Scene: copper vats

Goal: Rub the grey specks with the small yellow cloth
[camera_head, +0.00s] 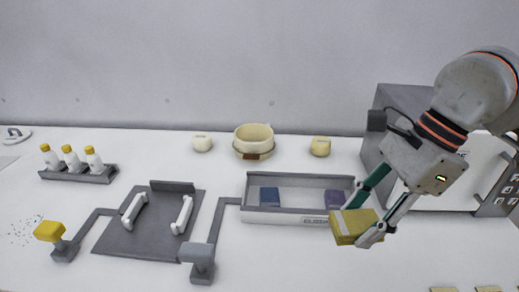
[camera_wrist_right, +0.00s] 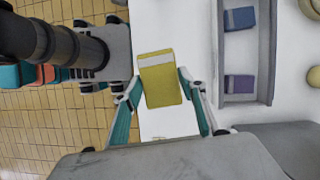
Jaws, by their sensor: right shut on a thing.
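The small yellow cloth (camera_head: 352,228) looks like a folded pad with a paler band. My right gripper (camera_head: 364,222) is shut on it, with one finger on each side, and it appears to be just above the counter in front of the grey tray. In the right wrist view the cloth (camera_wrist_right: 160,82) sits between the fingertips of the right gripper (camera_wrist_right: 160,90). The grey specks (camera_head: 25,231) lie scattered on the white counter at the far left, well away from the cloth. My left gripper is not in view.
The tray (camera_head: 285,217) holds a blue block (camera_head: 269,197) and a purple block (camera_head: 335,199). A dark plate with white handles (camera_head: 133,208) and a yellow-topped grey post (camera_head: 50,231) stand between cloth and specks. Bottles (camera_head: 71,159) stand behind the specks. A grey machine (camera_head: 400,105) is at right.

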